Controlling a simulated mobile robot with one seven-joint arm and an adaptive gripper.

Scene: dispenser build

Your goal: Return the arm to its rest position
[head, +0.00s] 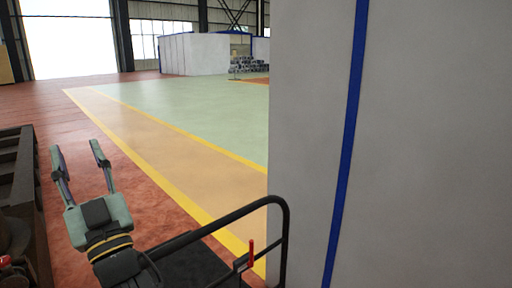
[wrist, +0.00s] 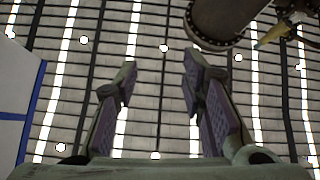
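My gripper (head: 78,152) points up at the lower left of the head view. Its two fingers stand wide apart with nothing between them. In the wrist view my gripper (wrist: 158,85) is also open and empty, with the ceiling and its bright light strips behind the fingers. No object of the task shows in either view.
A white wall panel with a blue stripe (head: 348,120) fills the right side. A dark metal rack (head: 20,180) stands close on the left. A black rail (head: 288,235) is at the bottom. The green floor (head: 190,100) ahead is open. A white partition (head: 195,54) stands far back.

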